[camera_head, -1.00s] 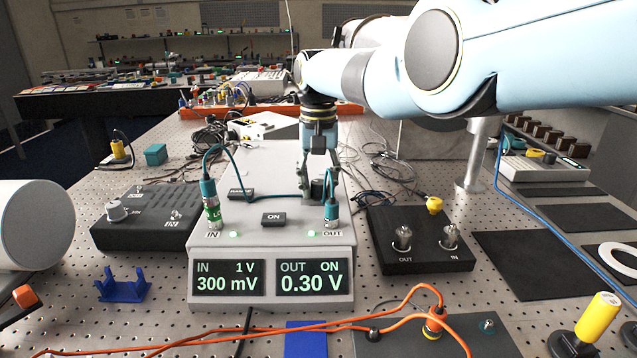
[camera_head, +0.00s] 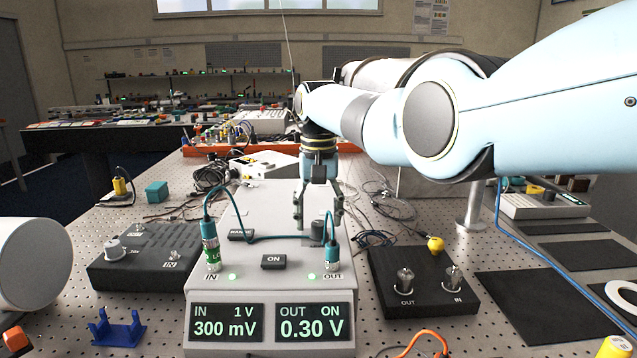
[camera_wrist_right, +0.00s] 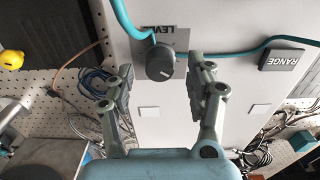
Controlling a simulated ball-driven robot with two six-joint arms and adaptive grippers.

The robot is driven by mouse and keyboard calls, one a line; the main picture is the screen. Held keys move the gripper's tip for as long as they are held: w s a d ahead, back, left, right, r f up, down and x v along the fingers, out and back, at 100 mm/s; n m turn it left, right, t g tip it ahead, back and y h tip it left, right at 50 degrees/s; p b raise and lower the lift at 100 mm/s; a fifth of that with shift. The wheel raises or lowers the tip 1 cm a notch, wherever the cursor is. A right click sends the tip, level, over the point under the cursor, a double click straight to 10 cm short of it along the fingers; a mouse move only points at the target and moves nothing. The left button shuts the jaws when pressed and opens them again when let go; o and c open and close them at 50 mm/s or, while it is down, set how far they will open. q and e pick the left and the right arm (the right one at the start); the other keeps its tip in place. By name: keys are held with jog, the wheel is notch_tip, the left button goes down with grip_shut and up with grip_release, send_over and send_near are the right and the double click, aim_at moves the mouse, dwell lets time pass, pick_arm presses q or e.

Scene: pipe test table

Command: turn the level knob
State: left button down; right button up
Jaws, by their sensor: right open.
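The level knob (camera_head: 317,232) is a dark round knob on top of the light grey instrument box (camera_head: 222,287), behind the OUT connector. In the right wrist view the knob (camera_wrist_right: 160,62) shows a pale pointer mark, and a partly covered LEVEL label lies beside it. My right gripper (camera_head: 318,214) is open above the knob. In the right wrist view the gripper's fingers (camera_wrist_right: 159,78) stand apart on either side of the knob, with gaps visible. The box's displays read IN 1 V, 300 mV and OUT ON, 0.30 V. My left gripper is not in view.
A teal cable (camera_head: 262,239) loops over the box between the IN and OUT connectors, close to the knob. An ON button (camera_head: 273,261) and a RANGE button (camera_wrist_right: 281,60) are on the box top. Black boxes stand left (camera_head: 140,262) and right (camera_head: 425,284).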

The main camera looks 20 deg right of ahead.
aim_at(318, 223)
notch_tip(318, 223, up, 10)
dwell(0.3)
